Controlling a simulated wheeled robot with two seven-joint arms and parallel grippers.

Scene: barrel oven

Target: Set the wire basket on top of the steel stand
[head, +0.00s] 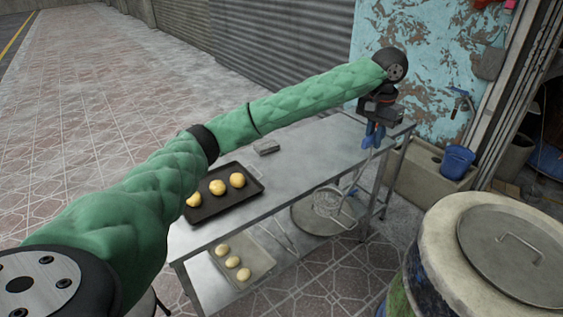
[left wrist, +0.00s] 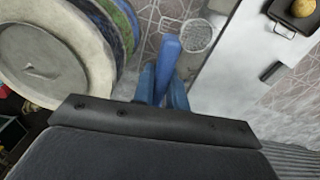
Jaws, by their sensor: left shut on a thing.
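My left gripper (head: 374,134) is shut on the wire basket, at the right end of the steel stand. The wire basket (head: 328,203) is a round mesh with a long handle that runs up to the blue fingers. It hangs tilted, mesh down, below the level of the top and by the stand's near edge. The left wrist view shows the mesh (left wrist: 196,37) beyond the fingers (left wrist: 165,85), beside the top's edge. The steel stand (head: 305,160) is a long metal table with a lower shelf. My right gripper is not in view.
A dark tray (head: 212,217) with several dough balls and a small grey block (head: 266,147) stand on the top. A barrel oven (head: 440,250) stands right. The top's right half is clear.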

